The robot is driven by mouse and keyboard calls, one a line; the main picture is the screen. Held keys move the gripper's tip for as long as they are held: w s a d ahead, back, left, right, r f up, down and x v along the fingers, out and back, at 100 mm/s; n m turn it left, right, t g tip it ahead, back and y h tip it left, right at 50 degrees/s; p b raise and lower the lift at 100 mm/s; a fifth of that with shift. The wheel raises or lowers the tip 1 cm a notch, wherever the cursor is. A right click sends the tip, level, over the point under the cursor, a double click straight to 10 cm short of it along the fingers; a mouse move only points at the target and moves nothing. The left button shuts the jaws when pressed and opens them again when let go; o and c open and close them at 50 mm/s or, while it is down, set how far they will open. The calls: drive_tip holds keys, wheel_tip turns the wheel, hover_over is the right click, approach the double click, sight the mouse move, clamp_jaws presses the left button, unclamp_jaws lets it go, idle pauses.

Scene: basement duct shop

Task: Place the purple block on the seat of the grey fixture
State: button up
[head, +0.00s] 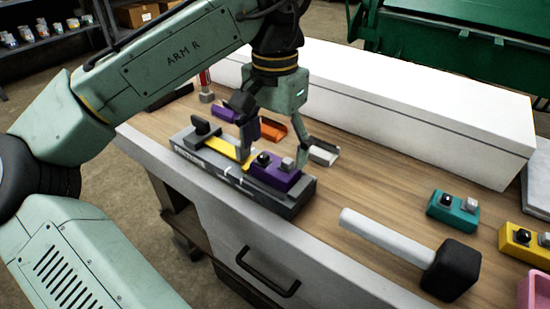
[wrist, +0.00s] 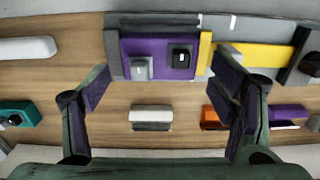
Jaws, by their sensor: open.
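The purple block (head: 272,172), with one black and one grey knob on top, sits on the grey fixture (head: 290,205) at its right part. In the wrist view the block (wrist: 160,48) lies between a grey wall on its left and a yellow piece on its right. It looks level; whether it is fully down I cannot tell. My gripper (head: 272,155) is open above the fixture, one finger toward each end of the block. In the wrist view its fingers (wrist: 160,82) are spread wider than the block, with no visible contact. The fixture (wrist: 262,28) is partly cut off there.
A yellow strip (head: 228,149) lies on the fixture's left part. Behind are purple (head: 222,112), orange (head: 273,129) and light grey (head: 323,153) pieces. A mallet (head: 395,240), a teal block (head: 453,208) and a yellow block (head: 522,242) are right. A long white box (head: 400,115) bounds the back.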

sight(275, 165)
wheel_tip(275, 165, up, 8)
drive_tip(key=shift+r+p, duration=0.15)
drive_tip(key=shift+p, duration=0.2)
